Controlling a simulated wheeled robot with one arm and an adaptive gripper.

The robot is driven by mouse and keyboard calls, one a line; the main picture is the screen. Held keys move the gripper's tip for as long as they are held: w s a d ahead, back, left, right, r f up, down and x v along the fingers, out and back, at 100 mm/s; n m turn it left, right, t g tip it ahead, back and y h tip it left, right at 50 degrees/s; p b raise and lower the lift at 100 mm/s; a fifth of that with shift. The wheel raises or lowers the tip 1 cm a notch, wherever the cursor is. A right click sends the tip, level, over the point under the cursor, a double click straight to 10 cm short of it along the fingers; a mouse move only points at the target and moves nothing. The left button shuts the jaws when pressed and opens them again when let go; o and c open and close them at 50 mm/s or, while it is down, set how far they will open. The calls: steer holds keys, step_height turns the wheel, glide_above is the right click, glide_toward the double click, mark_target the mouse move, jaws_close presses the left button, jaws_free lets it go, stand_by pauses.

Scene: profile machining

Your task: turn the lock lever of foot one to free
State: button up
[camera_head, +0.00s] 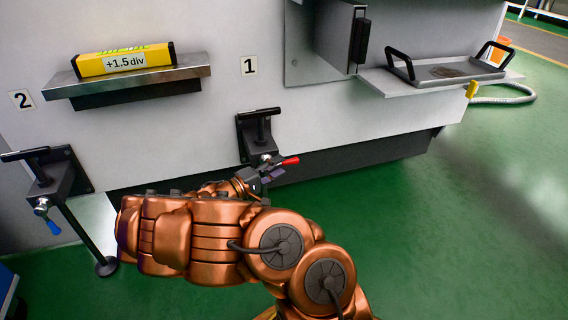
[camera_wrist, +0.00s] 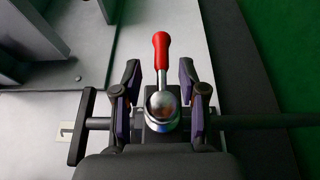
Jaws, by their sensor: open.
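Foot one (camera_head: 258,135) is a dark bracket with a T-handle on the machine's front, below the label 1 (camera_head: 248,66). Its lock lever (camera_head: 290,161) has a red grip and points to the right in the head view. In the wrist view the lever's red grip (camera_wrist: 161,48) points up from a round metal hub. My gripper (camera_wrist: 161,82) is open, with one finger on each side of the lever's lower part. Gaps show between the fingers and the lever. In the head view my gripper (camera_head: 266,174) is just below foot one and partly covers it.
Foot two (camera_head: 55,180), with a blue-tipped lever (camera_head: 52,227), stands at the left by the label 2 (camera_head: 22,99). A shelf (camera_head: 130,82) holds a yellow level (camera_head: 123,60) marked +1.5 div. A tray (camera_head: 440,72) sits at the right. Green floor is clear at the lower right.

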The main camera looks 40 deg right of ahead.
steer(key=a, duration=0.8)
steer(key=shift+a, duration=0.2)
steer(key=s+d+r+m+g+y+p, duration=0.1)
steer(key=s+r+m+g+y+p, duration=0.15)
steer(key=s+r+p, duration=0.65)
steer(key=s+r+m+g+y+p, duration=0.1)
steer(key=s+r+y+p, duration=0.2)
steer(key=r+p, duration=0.7)
steer(key=s+d+r+m+g+y+p, duration=0.15)
steer(key=s+r+p, duration=0.4)
steer(key=r, duration=0.85)
steer(key=s+a+r+n+t+y+p, duration=0.1)
steer(key=s+a+r+y+p, duration=0.4)
steer(key=a+r+p, duration=0.5)
steer(key=s+a+r+n+t+y+p, duration=0.2)
steer(key=s+a+r+n+y+p, duration=0.2)
steer(key=s+a+r+p, duration=0.5)
step_height(320, 180, up, 5)
steer(key=a+y+p, duration=0.1)
steer(key=y+p, duration=0.1)
steer(key=p, duration=0.4)
steer(key=shift+s+a+p, duration=0.3)
steer(key=shift+d+f, duration=0.1)
steer(key=shift+d, duration=0.05)
